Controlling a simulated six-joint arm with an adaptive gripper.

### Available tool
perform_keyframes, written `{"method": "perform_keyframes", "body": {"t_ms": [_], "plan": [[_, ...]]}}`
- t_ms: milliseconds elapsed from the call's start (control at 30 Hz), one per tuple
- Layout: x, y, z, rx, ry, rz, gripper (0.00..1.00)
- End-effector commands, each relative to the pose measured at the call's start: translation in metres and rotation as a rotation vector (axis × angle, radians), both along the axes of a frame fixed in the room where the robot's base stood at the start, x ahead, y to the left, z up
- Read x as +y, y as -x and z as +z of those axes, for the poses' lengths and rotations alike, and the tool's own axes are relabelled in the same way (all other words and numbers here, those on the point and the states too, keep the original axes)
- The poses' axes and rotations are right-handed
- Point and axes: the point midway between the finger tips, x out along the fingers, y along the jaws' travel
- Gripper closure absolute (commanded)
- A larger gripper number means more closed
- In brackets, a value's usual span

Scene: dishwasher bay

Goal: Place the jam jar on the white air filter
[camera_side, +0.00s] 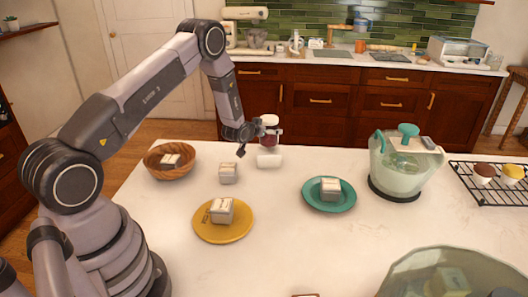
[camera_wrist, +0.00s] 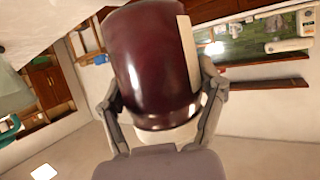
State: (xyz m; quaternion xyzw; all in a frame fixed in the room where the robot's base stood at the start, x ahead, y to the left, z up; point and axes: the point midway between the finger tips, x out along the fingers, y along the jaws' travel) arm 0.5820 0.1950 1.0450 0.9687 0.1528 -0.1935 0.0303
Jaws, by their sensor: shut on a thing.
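A small white rounded block, apparently the white air filter (camera_side: 269,160), lies on the counter directly below the jar in the side view. I cannot tell whether the jar touches it.
On the counter (camera_side: 275,240) are a wooden bowl (camera_side: 182,176), a loose pale box (camera_side: 228,173), a yellow plate (camera_side: 218,236) and a teal plate (camera_side: 330,207), each bearing a box.

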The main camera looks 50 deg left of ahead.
Motion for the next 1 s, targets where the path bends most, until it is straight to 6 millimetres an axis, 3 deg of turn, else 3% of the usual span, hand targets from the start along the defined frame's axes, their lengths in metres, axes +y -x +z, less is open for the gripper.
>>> {"method": "perform_keyframes", "body": {"t_ms": [133,500,533,600,733,1000], "plan": [[0.0,-0.001,-0.014,-0.005,-0.002,0.0,0.71],[0.0,-0.001,-0.017,-0.006,-0.002,0.0,0.71],[0.0,0.0,-0.019,-0.001,0.0,0.0,0.29],[0.0,0.0,-0.018,-0.002,-0.001,0.0,0.2],[0.0,0.0,-0.018,-0.001,0.0,0.0,0.04],[0.0,0.0,-0.018,-0.001,0.0,0.0,0.04]]}}
